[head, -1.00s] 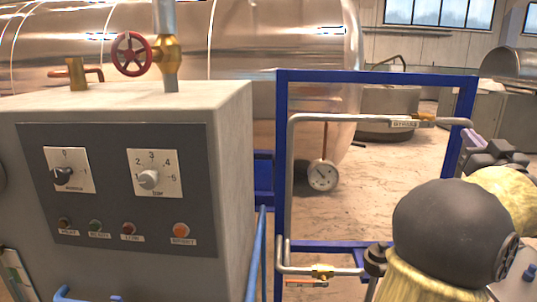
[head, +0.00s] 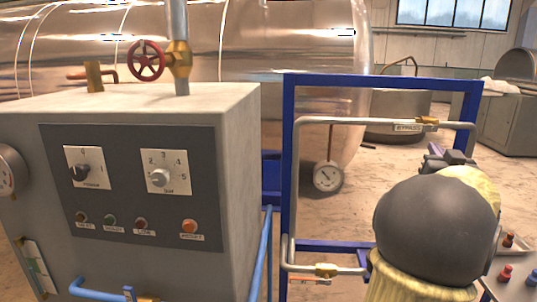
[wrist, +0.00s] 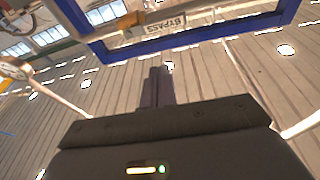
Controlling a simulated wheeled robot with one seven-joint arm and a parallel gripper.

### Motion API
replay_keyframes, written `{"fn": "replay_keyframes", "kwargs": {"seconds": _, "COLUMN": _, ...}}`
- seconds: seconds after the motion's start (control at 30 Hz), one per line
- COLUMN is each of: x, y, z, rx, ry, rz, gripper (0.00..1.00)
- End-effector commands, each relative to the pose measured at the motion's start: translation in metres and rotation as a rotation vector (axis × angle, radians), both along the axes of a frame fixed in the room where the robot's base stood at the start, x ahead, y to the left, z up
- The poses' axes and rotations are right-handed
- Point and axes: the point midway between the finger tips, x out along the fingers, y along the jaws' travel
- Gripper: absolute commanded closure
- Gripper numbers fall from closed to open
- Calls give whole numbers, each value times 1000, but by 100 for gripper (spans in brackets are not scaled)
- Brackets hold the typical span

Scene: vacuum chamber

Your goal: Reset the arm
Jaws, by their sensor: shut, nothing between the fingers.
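My gripper (wrist: 158,88) shows in the wrist view with its two dark fingers together and nothing between them. In the head view my gripper (head: 447,158) is a small dark shape at the right, just above the big dark joint of my arm, which hides much of it. It appears in front of the blue frame's right post. In the wrist view the blue frame (wrist: 195,37) and its BYPASS label (wrist: 165,25) lie beyond the fingertips, which look apart from them.
A grey control cabinet (head: 232,150) with knobs and lamps stands at left. The blue frame (head: 288,180) carries a bypass pipe (head: 350,121) and a gauge (head: 328,177). A red handwheel (head: 146,61) sits above the cabinet. A panel with coloured buttons (head: 506,272) is at lower right.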

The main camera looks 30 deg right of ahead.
Motion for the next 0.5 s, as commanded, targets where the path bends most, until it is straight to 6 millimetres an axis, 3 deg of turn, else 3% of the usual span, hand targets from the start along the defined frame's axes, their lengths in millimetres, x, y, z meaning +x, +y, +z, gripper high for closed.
{"fn": "replay_keyframes", "kwargs": {"seconds": 0.17, "x": 62, "y": 39, "z": -32, "rx": 116, "ry": 79, "rz": 5, "gripper": 100}}
{"fn": "replay_keyframes", "kwargs": {"seconds": 0.3, "x": 112, "y": 94, "z": -75, "rx": 235, "ry": 211, "rz": 29, "gripper": 100}}
{"fn": "replay_keyframes", "kwargs": {"seconds": 0.5, "x": 150, "y": 187, "z": -139, "rx": 372, "ry": 458, "rz": 92, "gripper": 100}}
